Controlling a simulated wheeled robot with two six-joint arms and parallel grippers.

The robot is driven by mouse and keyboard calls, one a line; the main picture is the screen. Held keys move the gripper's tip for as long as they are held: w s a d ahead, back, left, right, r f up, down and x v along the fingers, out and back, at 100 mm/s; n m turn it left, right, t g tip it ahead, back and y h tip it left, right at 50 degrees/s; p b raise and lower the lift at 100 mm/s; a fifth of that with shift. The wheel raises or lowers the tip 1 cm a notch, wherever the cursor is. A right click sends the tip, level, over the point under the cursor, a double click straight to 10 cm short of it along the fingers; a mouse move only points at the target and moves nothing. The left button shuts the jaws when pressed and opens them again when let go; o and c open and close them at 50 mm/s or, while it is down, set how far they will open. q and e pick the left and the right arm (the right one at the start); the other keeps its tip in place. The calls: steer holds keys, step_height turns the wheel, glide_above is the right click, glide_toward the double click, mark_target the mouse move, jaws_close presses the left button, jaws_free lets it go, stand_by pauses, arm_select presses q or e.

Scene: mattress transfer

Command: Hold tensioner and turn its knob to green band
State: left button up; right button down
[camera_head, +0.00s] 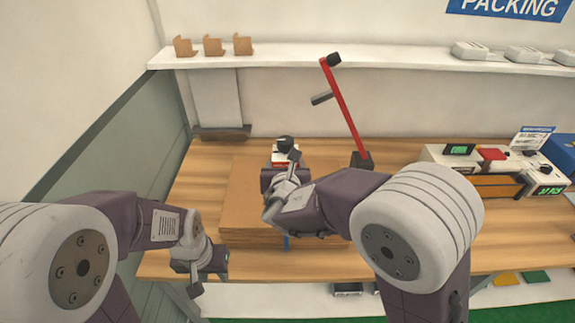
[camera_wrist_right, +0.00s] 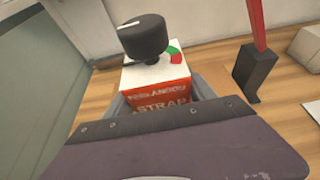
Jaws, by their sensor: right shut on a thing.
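The tensioner is a small box with a white top and a red-orange front lettered STRAP (camera_wrist_right: 160,90). It also shows in the head view (camera_head: 280,160). A black knob (camera_wrist_right: 143,38) stands on its top, its white mark pointing to the left. A dial with a green and a red band (camera_wrist_right: 173,54) lies to the right of the knob. My right gripper (camera_wrist_right: 160,108) is shut on the tensioner's body, its grey fingers at both sides. My left gripper (camera_head: 215,262) hangs empty near the table's front left edge, apart from the tensioner; its jaw opening is not clear.
A cardboard stack (camera_head: 240,215) lies below the tensioner on the wooden table (camera_head: 195,165). A red lever on a black base (camera_head: 362,160) stands to the right. White devices (camera_head: 455,160) fill the right side. A shelf (camera_head: 340,59) runs along the back wall.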

steer(key=shift+f+b, duration=5.3)
steer(key=shift+b, duration=0.5)
